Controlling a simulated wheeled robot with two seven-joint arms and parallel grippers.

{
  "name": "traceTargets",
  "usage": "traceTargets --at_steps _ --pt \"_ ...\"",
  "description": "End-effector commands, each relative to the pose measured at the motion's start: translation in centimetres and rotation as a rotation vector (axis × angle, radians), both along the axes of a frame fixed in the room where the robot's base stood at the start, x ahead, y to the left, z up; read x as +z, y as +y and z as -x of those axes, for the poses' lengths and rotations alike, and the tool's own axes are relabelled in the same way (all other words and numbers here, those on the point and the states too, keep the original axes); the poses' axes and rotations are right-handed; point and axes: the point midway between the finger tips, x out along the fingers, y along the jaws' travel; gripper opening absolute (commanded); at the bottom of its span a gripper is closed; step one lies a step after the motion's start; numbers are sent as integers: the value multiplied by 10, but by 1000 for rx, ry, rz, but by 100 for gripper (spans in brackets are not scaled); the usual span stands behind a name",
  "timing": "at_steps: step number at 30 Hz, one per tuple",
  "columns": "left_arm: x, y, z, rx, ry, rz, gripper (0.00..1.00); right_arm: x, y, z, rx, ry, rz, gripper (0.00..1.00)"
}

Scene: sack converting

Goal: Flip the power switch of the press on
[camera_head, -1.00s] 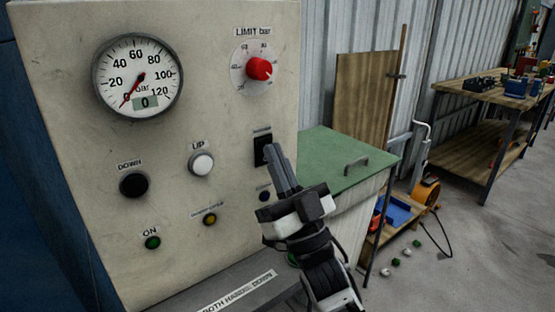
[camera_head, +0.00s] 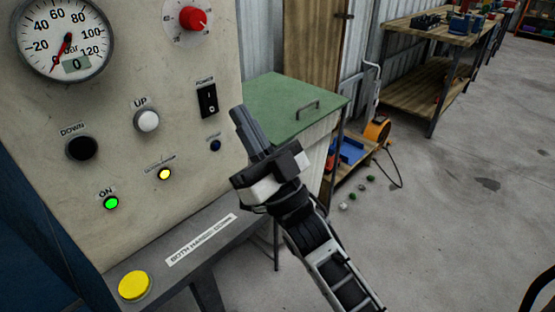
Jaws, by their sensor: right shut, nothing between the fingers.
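The press's control panel (camera_head: 110,115) fills the left of the head view. Its black power switch (camera_head: 207,101), marked I and O under a POWER label, is in full view at the panel's right side. The green ON lamp (camera_head: 111,203) is lit, and a yellow lamp (camera_head: 165,174) glows too. The gauge (camera_head: 63,38) reads 0. My right gripper (camera_head: 241,112) is shut and empty, just right of the switch and apart from it in the picture. My left gripper is not in view.
A red limit knob (camera_head: 193,18), a white UP button (camera_head: 147,120) and a black DOWN button (camera_head: 81,149) are on the panel. A yellow button (camera_head: 135,286) sits on the ledge below. A green-topped cabinet (camera_head: 285,105) stands behind my gripper. Open floor lies at right.

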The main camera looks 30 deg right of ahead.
Motion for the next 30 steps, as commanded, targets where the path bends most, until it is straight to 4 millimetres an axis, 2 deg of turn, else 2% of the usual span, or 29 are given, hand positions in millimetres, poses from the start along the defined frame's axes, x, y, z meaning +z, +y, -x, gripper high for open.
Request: traceTargets --at_steps 1,4,12,30 --pt "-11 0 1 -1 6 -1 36 -17 -4 9 0 8 2 0" --pt "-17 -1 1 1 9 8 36 -30 -10 26 -1 7 2 0" --pt "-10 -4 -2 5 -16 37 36 -51 -21 55 -1 4 1 0" --pt "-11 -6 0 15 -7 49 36 -53 -23 59 -1 1 0 0"
